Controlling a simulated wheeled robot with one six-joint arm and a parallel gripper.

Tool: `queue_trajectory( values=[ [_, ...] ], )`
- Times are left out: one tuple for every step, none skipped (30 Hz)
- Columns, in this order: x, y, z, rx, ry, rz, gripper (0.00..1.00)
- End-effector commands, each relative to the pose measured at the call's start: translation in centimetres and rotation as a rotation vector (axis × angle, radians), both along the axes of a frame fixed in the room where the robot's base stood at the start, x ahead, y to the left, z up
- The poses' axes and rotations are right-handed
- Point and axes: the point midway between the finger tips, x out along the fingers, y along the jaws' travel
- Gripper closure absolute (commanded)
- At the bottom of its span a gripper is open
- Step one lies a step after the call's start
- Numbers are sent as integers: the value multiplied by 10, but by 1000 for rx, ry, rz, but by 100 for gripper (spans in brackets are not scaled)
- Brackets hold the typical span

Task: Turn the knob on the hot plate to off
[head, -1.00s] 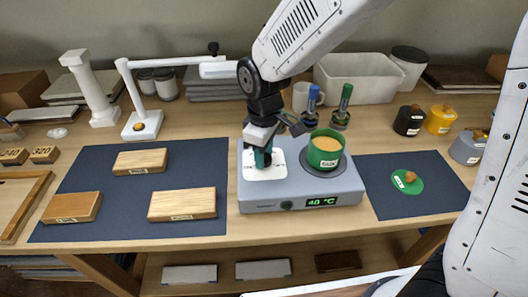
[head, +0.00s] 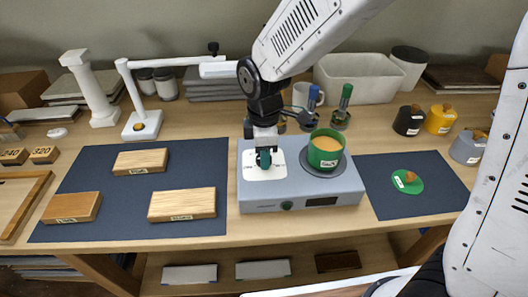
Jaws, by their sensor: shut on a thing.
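The grey hot plate (head: 262,203) stands in the middle of the table. Its front display (head: 321,201) is dark. The knob's marks are too small to read. A small dark teal round part (head: 286,205) shows on the front face. A green cup (head: 325,150) with tan contents sits on the round heating surface at right.
Blue-capped (head: 312,99) and green-capped (head: 345,98) items stand close behind the hot plate. Wooden blocks (head: 182,204) lie on the left dark mat (head: 120,229). A green lid (head: 408,182) lies on the right mat (head: 385,205). A white lamp (head: 142,124) stands at back left.

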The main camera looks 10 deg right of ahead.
Motion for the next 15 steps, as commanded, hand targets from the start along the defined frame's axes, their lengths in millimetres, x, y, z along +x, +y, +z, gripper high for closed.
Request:
queue_trajectory(
  values=[
    [2, 2, 2, 4, -7, 2, 88],
    [2, 2, 2, 4, -7, 3, 88],
    [2, 2, 2, 4, -7, 3, 88],
    [2, 2, 2, 4, -7, 3, 88],
    [2, 2, 2, 4, -7, 3, 88],
    [2, 2, 2, 4, -7, 3, 88],
    [2, 2, 2, 4, -7, 3, 88],
    [2, 2, 2, 4, -7, 3, 88],
    [2, 2, 2, 4, -7, 3, 88],
    [2, 2, 2, 4, -7, 3, 62],
    [2, 2, 2, 4, -6, 3, 54],
    [2, 1, 2, 4, -6, 2, 43],
    [2, 1, 2, 3, -5, 2, 43],
    [1, 1, 1, 3, -5, 2, 43],
    [1, 1, 1, 2, -4, 2, 43]
  ],
)
